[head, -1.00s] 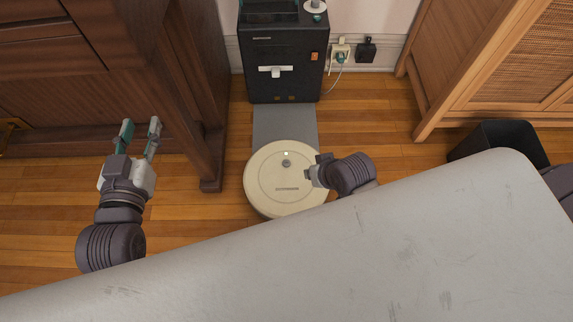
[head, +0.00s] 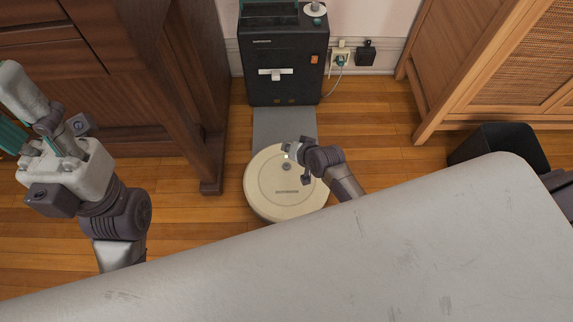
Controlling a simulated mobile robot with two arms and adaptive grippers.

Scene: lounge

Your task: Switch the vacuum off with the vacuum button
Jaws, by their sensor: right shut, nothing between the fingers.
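The vacuum (head: 262,198) is a round cream disc on the wooden floor, in front of a black dock. A small grey round button (head: 286,167) shows on its top, with a small bright light (head: 286,156) just above it in the picture. My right gripper (head: 291,151) is shut and empty, over the upper right part of the vacuum and close to the button. I cannot tell whether it touches the vacuum. My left gripper (head: 22,115) is raised at the left edge, far from the vacuum, with its fingers apart and partly out of frame.
The black dock (head: 284,50) stands against the wall, with a grey mat (head: 285,126) before it. A pale scuffed surface (head: 330,255) fills the foreground. A dark wooden cabinet (head: 120,60) is left, a lighter cabinet (head: 460,70) right, and a black bin (head: 500,143) beside it.

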